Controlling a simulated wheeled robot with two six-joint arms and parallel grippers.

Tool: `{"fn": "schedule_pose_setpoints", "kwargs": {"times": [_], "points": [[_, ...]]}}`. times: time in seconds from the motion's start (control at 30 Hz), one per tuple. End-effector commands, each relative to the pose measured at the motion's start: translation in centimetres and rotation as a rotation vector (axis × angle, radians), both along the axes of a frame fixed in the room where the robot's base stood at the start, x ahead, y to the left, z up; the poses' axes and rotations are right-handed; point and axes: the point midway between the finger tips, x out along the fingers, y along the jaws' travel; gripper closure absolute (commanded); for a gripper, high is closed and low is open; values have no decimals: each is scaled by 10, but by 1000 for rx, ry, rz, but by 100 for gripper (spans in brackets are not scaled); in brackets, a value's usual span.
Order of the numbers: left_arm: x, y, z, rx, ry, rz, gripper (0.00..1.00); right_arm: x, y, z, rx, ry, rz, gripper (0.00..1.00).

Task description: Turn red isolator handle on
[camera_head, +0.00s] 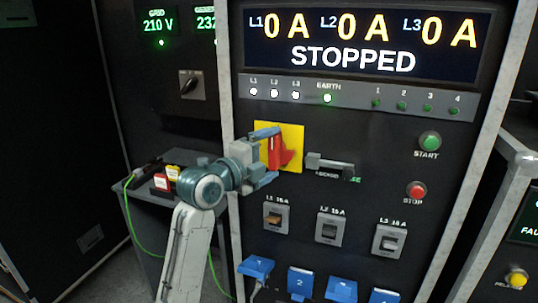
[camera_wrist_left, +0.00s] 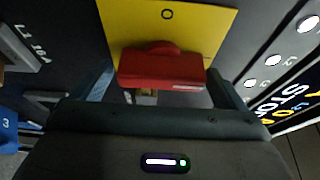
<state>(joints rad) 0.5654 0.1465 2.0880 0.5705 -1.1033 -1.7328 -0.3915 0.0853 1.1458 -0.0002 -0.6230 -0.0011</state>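The red isolator handle (camera_head: 278,153) sits on a yellow plate (camera_head: 293,136) on the middle cabinet and stands roughly upright in the head view. In the left wrist view the handle (camera_wrist_left: 162,69) lies crosswise, with an "O" mark on the yellow plate (camera_wrist_left: 205,25) above it. My left gripper (camera_head: 270,156) is at the handle, its fingers open above and below it. In the left wrist view the fingers (camera_wrist_left: 160,80) lie at either end of the handle with narrow gaps; contact is not clear. My right gripper is not in view.
The display (camera_head: 360,42) reads STOPPED and 0 A three times. Right of the handle is a grey lever (camera_head: 330,165); below are several breakers (camera_head: 331,228) and blue connectors (camera_head: 299,283). Start (camera_head: 429,141) and stop (camera_head: 416,191) buttons are at right. A side table (camera_head: 143,190) stands left.

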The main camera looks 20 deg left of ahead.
Motion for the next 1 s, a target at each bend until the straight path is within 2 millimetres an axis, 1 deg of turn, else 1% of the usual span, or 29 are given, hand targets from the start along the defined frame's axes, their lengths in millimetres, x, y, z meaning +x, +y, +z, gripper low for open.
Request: {"fn": "schedule_pose_setpoints", "kwargs": {"times": [0.23,0.37,0.4,0.5,0.8,1.0], "points": [[0,0,1,-2,-2,0,0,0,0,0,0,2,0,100],[-6,4,0,-1,-3,2,0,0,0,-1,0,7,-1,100],[-10,6,0,0,-3,2,0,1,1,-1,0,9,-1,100],[-25,12,-1,2,-4,2,0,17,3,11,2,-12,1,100],[-72,33,-1,5,-2,2,0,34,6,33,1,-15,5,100],[-89,42,0,1,-2,2,0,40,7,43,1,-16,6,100]]}}
